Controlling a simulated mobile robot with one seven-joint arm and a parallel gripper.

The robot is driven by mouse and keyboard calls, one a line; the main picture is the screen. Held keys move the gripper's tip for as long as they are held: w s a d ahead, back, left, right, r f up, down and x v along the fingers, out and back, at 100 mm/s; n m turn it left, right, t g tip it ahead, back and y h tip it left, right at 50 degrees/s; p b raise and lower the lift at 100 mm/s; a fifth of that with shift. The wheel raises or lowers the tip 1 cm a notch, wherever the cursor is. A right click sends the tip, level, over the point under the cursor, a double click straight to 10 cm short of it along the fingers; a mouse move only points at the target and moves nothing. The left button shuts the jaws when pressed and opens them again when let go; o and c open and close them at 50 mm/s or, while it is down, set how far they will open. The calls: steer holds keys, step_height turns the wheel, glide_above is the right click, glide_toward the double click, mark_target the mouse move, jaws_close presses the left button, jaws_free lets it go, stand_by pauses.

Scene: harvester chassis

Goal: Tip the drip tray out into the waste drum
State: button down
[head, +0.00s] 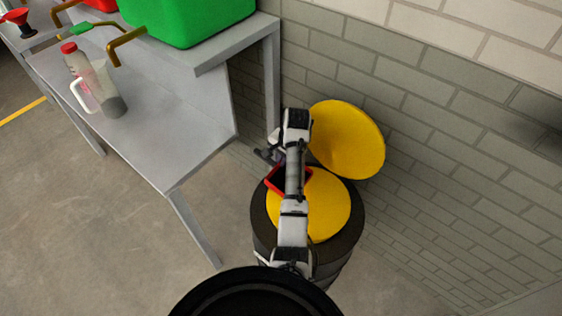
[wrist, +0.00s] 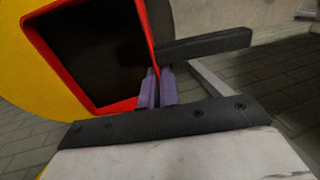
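The drip tray has a red rim and a dark inside; in the wrist view the tray (wrist: 92,50) is large and its opening faces the camera. My gripper (wrist: 154,88) is shut on its red rim, with the purple fingers pinched together there. A dark bar sticks out to the right beside the fingers. In the head view the tray (head: 273,186) shows partly at the left side of the dark waste drum (head: 352,225), tilted; my arm hides the rest. The drum's top shows a yellow round surface (head: 327,200). Whether the tray holds anything cannot be seen.
A yellow round lid (head: 350,140) stands behind the drum by the brick wall. A grey bench (head: 165,125) at left holds a jug (head: 108,92), a red-capped bottle (head: 72,56) and a green bin (head: 190,20) on a raised shelf. Bench legs stand close to the drum.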

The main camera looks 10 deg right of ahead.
steer(key=shift+s+d+r+t+y, duration=0.15)
steer(key=shift+s+r+t+y, duration=0.05)
steer(key=shift+r+t+y, duration=0.6)
steer(key=r+t+y, duration=0.1)
steer(key=s+d+r+t, duration=0.1)
steer(key=t+y, duration=0.1)
steer(key=shift+s+d+r+y, duration=0.25)
steer(key=shift+s+r+y, duration=0.05)
steer(key=shift+s+r, duration=0.1)
steer(key=t+y, duration=0.1)
steer(key=s+d+t, duration=0.1)
steer(key=shift+s+d+r+t+y+b, duration=0.2)
steer(key=shift+s+r+t+y+b, duration=0.1)
steer(key=shift+r+y+b, duration=0.1)
steer(key=s+d+t+y+b, duration=0.5)
steer(key=s+t+b, duration=0.1)
steer(key=b, duration=0.3)
steer(key=shift+r+t+y+b, duration=0.15)
steer(key=shift+t+y+b, duration=0.25)
steer(key=shift+t, duration=0.1)
stand_by(1.8)
